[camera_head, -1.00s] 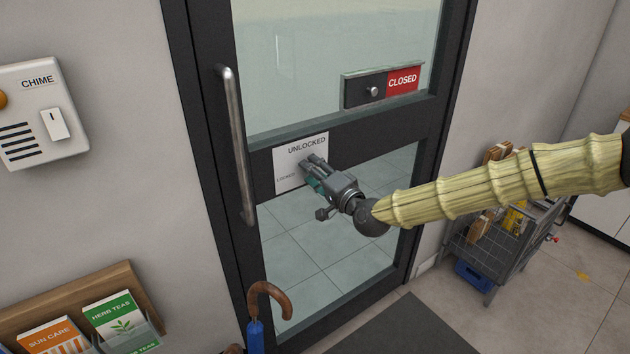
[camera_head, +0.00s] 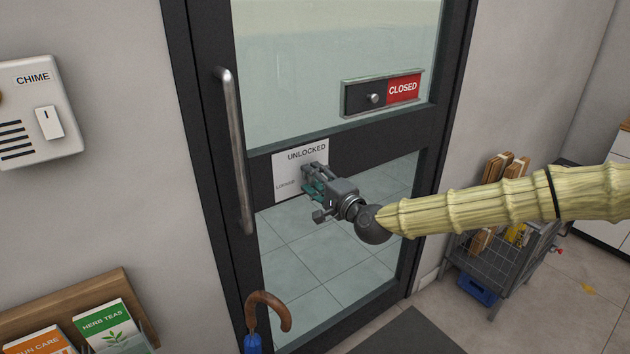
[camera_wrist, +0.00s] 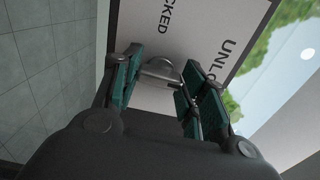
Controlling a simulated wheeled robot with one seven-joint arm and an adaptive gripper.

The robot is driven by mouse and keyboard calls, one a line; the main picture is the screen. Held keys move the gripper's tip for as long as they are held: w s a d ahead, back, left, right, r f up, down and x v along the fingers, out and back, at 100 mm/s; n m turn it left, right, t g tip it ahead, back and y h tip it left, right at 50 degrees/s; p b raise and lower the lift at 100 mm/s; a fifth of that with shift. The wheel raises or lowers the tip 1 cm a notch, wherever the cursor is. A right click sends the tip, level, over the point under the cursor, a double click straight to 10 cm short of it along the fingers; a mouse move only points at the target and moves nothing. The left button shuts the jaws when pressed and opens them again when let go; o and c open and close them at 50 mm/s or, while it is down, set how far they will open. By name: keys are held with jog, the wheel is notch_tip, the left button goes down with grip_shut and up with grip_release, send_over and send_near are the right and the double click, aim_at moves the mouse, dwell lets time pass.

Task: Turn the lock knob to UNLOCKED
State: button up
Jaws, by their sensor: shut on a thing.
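The lock plate (camera_head: 288,185) is a white card on the dark door's middle rail, with UNLOCKED at its top and LOCKED at its lower left. My gripper (camera_head: 314,178) is at the plate's right side and hides the knob in the head view. In the wrist view, the silver lock knob (camera_wrist: 158,69) shows in front of the plate (camera_wrist: 205,40), between the teal-padded fingers of my gripper (camera_wrist: 165,92). The gripper is shut on the knob. The fingers partly cover it, and I cannot tell which word it points to.
A vertical door handle (camera_head: 235,150) is left of the plate. A CLOSED sign slider (camera_head: 383,93) is above right. An umbrella handle (camera_head: 272,300) stands below. A wire cart (camera_head: 495,270) is at the right. A chime box (camera_head: 45,110) hangs on the left wall.

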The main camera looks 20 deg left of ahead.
jog(key=o, duration=1)
jog(key=v, duration=1.2)
jog(key=shift+s, duration=0.1)
jog(key=shift+f, duration=0.1)
